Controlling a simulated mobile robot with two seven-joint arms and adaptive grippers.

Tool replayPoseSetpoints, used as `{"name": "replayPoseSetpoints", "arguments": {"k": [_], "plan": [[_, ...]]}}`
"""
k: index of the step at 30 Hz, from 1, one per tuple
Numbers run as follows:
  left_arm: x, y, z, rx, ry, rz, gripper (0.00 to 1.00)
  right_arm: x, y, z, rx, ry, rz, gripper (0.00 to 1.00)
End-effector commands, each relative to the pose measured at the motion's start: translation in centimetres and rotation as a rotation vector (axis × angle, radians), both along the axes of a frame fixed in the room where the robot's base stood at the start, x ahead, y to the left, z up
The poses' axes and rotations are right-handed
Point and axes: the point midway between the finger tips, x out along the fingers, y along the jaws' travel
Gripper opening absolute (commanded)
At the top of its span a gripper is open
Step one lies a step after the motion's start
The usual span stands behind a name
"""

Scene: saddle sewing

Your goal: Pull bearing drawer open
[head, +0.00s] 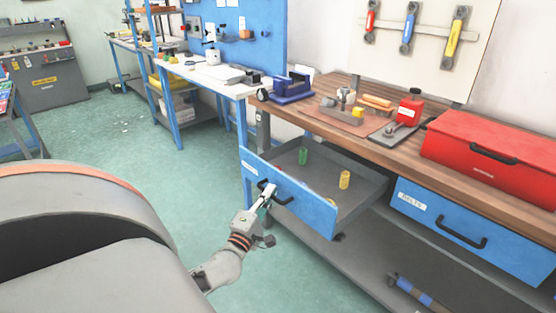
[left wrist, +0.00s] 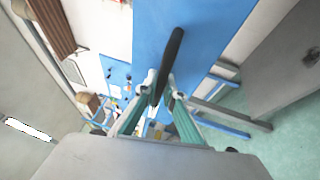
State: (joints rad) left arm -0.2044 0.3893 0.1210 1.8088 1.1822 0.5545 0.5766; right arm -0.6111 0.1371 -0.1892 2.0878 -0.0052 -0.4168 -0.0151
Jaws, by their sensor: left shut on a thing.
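The bearing drawer (head: 310,203) has a blue front and a grey inside, and stands pulled out from under the wooden workbench. A green cylinder (head: 303,156) and a yellow cylinder (head: 345,180) stand in it. My left gripper (head: 267,193) is shut on the black drawer handle at the front's left part. In the left wrist view, the dark handle (left wrist: 174,55) runs between the fingertips of the left gripper (left wrist: 163,88), with the blue drawer front (left wrist: 205,30) behind it. The label on the drawer front is too small to read. My right gripper is not in view.
A second blue drawer (head: 475,225) is shut at the right. A red toolbox (head: 490,150), a red bottle and a blue vise (head: 292,87) stand on the workbench (head: 375,141). A grey lower shelf lies below. Green floor (head: 120,140) is free at the left.

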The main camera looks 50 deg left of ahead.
Motion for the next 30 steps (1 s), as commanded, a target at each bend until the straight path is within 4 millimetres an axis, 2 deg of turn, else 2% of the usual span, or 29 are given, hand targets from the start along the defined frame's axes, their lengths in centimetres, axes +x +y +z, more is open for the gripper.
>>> {"name": "replayPoseSetpoints", "arguments": {"k": [6,16,18,19,30], "plan": [[-1.01,-0.05,-0.02,0.001,0.000,-0.001,0.00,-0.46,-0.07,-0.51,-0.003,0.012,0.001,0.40],[-1.07,-0.04,-0.05,0.000,0.000,0.000,0.00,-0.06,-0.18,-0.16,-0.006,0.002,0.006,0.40],[-1.06,-0.03,-0.05,0.000,0.001,0.000,0.21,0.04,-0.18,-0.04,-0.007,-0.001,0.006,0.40],[-1.05,-0.04,-0.05,0.000,0.001,0.000,0.26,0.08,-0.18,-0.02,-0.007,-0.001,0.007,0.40],[-1.24,-0.09,-0.09,0.000,0.001,0.000,0.26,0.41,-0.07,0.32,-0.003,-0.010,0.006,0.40]]}}
